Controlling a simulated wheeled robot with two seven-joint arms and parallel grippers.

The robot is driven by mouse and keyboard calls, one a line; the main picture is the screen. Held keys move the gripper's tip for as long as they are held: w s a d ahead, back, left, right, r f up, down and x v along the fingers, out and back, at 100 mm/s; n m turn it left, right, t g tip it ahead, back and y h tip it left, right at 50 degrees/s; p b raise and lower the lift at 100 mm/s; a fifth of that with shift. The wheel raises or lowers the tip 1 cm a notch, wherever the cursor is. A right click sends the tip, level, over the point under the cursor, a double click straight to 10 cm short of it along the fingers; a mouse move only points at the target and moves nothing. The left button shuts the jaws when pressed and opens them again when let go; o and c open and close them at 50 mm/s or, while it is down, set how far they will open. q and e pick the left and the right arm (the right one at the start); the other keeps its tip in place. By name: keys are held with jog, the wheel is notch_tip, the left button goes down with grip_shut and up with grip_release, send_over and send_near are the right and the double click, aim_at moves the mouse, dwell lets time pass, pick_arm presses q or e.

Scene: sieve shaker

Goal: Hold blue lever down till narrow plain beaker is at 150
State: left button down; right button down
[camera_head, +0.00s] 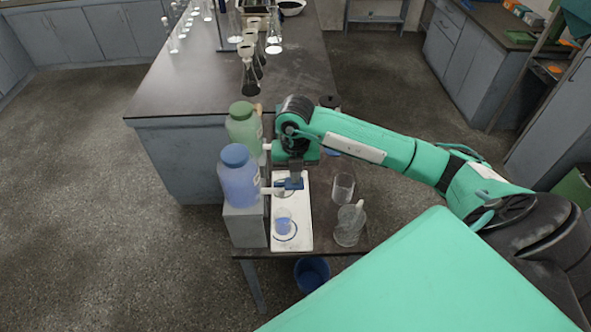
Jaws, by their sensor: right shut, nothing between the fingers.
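A jug with a blue cap and blue contents (240,178) stands on a grey block, with a white spout pointing right. The blue lever (289,184) is at the spout's end. My right gripper (296,178) is shut and points down at the lever from above; whether it touches the lever is hard to tell. A clear beaker (284,224) with blue liquid stands on the white tray (305,235) below and in front of the spout. Its markings and liquid level are too small to read. My left gripper is out of view.
A green jug (243,125) stands behind the blue one. An empty clear beaker (343,187) and a glass vessel with a stick in it (349,226) stand right of the tray. A blue bucket (312,272) is on the floor. Glassware stands on the dark bench behind.

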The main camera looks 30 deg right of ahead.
jog(key=shift+f, duration=0.1)
jog(key=shift+f, duration=0.1)
jog(key=y+b, duration=0.1)
jog(key=b, duration=0.1)
jog(key=f+t+b, duration=0.1)
jog(key=b, duration=0.2)
jog(key=f+y+b, duration=0.1)
jog(key=b, duration=0.1)
jog(key=shift+s+d+t+y+b, duration=0.25)
jog(key=shift+d+t+y+b, duration=0.05)
jog(key=shift+d, duration=0.1)
jog(key=shift+r, duration=0.2)
dwell(6.5)
